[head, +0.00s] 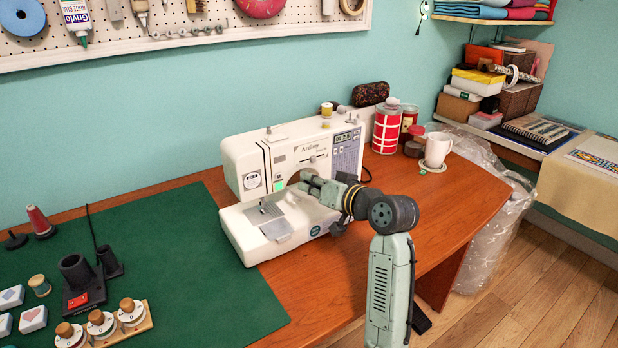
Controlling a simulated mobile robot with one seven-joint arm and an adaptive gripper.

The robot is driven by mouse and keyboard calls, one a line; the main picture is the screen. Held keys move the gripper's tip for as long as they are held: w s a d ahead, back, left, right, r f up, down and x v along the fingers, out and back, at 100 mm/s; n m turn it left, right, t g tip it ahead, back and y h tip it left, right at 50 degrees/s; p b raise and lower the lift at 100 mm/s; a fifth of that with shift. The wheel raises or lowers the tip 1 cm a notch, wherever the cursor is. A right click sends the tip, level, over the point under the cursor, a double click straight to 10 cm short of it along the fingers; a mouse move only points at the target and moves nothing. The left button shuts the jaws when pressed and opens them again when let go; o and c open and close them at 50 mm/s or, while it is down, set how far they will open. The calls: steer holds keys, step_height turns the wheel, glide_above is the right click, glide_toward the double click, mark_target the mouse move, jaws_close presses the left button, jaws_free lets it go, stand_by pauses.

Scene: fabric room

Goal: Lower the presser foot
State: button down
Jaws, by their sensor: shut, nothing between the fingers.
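A white sewing machine (312,152) stands on the right edge of a green mat, with its needle end toward the left. Its flat bed (263,214) with a metal plate faces me, under the needle end. The presser foot and its lever are too small or hidden to make out, so I cannot tell whether the foot is up or down. My gripper (306,181) reaches in from the right, in front of the machine's body and just right of the needle area. It is shut and empty. It hides part of the machine's front, and I cannot tell whether it touches the machine.
The green mat (150,240) covers the wooden table's left part, with thread spools and a wooden rack (105,328) at front left. A red-and-white canister (386,128) and a white mug (437,150) stand right of the machine.

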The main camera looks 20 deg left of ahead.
steer(key=shift+d, duration=0.1)
steer(key=v, duration=1.2)
steer(key=shift+f, duration=0.1)
